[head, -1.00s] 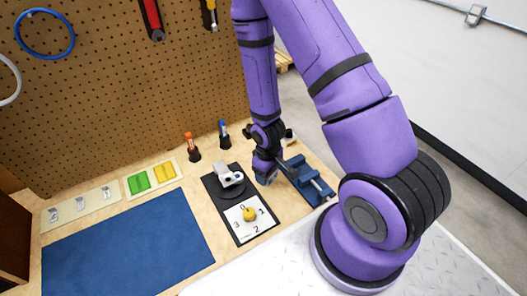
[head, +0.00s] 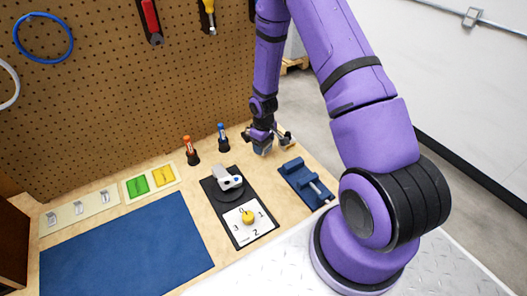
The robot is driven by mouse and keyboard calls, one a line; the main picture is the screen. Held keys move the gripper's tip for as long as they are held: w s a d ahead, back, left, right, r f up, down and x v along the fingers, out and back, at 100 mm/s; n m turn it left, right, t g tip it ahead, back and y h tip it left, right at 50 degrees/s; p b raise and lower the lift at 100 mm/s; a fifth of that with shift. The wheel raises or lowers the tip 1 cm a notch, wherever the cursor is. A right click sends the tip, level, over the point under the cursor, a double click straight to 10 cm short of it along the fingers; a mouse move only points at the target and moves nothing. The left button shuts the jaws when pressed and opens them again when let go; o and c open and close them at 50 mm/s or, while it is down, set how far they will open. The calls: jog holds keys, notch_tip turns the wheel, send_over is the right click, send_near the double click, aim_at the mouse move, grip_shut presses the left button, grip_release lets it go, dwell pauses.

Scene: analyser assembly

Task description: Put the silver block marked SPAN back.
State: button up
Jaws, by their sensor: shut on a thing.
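My gripper (head: 262,149) points down over the back right of the bench, behind the blue vise. It is shut on a small grey thing at its tips, mostly hidden by the fingers; I cannot read any marking on it. Small silver blocks (head: 78,208) sit spaced along a pale tray (head: 92,213) at the left; their marks are too small to read. A silver-grey device (head: 228,179) with a round dark opening stands on a black round base, on a dark board. I cannot tell which block is marked SPAN.
The blue vise (head: 294,167) stands at the right, its jaw area clear. A yellow dial knob (head: 248,217) sits on a numbered white plate. Orange (head: 188,143) and blue (head: 222,130) topped tubes stand at the back. Green (head: 137,184) and yellow pads lie left; the blue mat (head: 130,250) is empty.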

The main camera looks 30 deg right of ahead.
jog(key=shift+f, duration=1.7)
jog(key=shift+f, duration=0.1)
jog(key=o, duration=1.1)
